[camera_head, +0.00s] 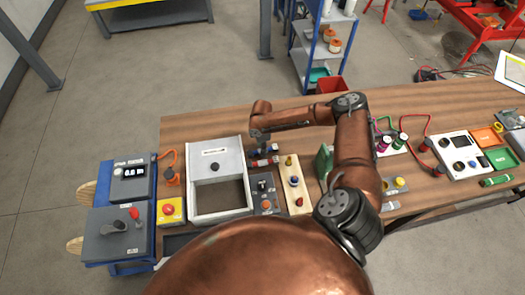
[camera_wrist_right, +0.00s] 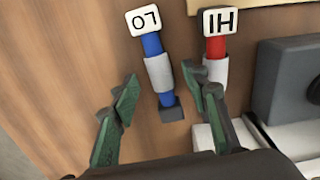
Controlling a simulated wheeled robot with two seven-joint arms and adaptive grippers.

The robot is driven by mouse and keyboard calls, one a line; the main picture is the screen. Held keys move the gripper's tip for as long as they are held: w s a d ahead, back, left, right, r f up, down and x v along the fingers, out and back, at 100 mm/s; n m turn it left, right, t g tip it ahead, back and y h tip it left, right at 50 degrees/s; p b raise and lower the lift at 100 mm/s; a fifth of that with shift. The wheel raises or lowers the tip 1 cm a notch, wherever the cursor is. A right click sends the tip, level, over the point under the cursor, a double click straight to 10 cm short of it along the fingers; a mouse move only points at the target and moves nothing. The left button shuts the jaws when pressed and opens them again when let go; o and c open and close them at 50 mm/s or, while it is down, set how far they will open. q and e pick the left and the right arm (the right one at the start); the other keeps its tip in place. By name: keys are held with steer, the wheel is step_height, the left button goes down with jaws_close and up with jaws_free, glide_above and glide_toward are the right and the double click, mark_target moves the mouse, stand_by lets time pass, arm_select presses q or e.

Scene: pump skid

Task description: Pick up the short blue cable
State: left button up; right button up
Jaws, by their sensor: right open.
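The short blue cable (camera_wrist_right: 153,70) shows in the right wrist view, with a white LO tag, a grey sleeve and a dark end. It lies on the wooden table. My right gripper (camera_wrist_right: 167,92) is open, with one green-padded finger on each side of the blue cable; contact is not visible. A red cable (camera_wrist_right: 216,52) with an HI tag lies to its right, close to the right finger. In the head view my right gripper (camera_head: 260,138) hangs over the table just right of a white-framed box. My left gripper is not in view.
The white-framed box (camera_head: 195,218) stands left of the gripper. A beige board with knobs (camera_head: 299,205) and a grey switch box (camera_head: 264,187) sit close by. The table (camera_head: 215,122) is bare behind the gripper.

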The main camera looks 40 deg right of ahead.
steer(key=shift+f, duration=0.4)
steer(key=c, duration=1.1)
steer(key=shift+r, duration=0.1)
